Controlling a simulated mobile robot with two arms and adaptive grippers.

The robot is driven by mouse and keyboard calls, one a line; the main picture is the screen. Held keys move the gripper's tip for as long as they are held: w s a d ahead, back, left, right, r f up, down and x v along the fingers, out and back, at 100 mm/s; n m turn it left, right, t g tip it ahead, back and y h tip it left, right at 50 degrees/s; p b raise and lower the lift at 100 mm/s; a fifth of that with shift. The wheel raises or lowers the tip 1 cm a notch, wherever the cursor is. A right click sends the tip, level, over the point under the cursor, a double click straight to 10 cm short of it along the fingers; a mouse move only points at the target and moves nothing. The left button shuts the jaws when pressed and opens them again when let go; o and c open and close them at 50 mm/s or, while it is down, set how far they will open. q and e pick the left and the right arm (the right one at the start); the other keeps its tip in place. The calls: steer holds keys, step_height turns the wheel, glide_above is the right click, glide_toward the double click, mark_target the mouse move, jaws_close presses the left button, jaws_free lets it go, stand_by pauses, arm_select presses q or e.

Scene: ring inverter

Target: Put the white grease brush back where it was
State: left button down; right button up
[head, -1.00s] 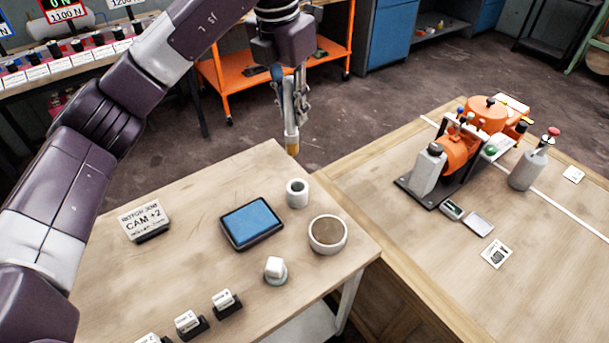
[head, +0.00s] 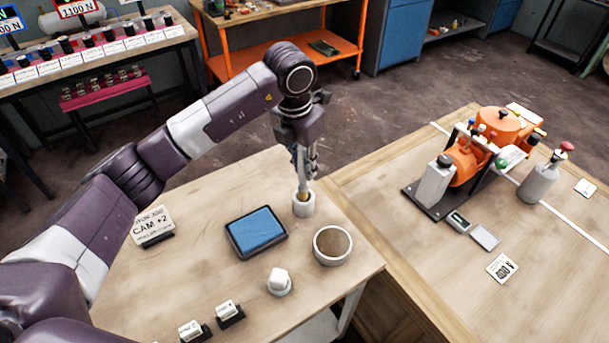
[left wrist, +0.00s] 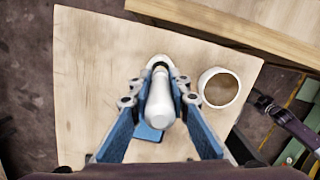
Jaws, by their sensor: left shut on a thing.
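My left gripper (head: 304,172) points down over the far right part of the near table. It is shut on the white grease brush; the brush's white handle (left wrist: 160,100) shows between the blue fingers in the left wrist view. The brush hangs about upright, and its tan tip (head: 303,193) is at the mouth of the small white cup (head: 303,207). How deep the tip sits in the cup is hard to tell. The cup's rim also shows beyond the handle in the left wrist view (left wrist: 160,60).
The orange machine (head: 465,160) stands on the right bench.

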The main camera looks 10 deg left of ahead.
mark_target(305, 179)
arm_select(q)
steer(key=shift+f, duration=0.35)
step_height(305, 179, down, 3)
steer(key=shift+f+p, duration=0.2)
steer(key=shift+p, duration=0.2)
steer(key=shift+f, duration=0.25)
steer(key=c, duration=1.8)
jaws_free()
arm_select(e)
steer(key=shift+s+d+r, duration=0.1)
steer(key=shift+s+r, duration=0.1)
steer(key=shift+s, duration=0.65)
arm_select(q)
steer(key=shift+r, duration=0.1)
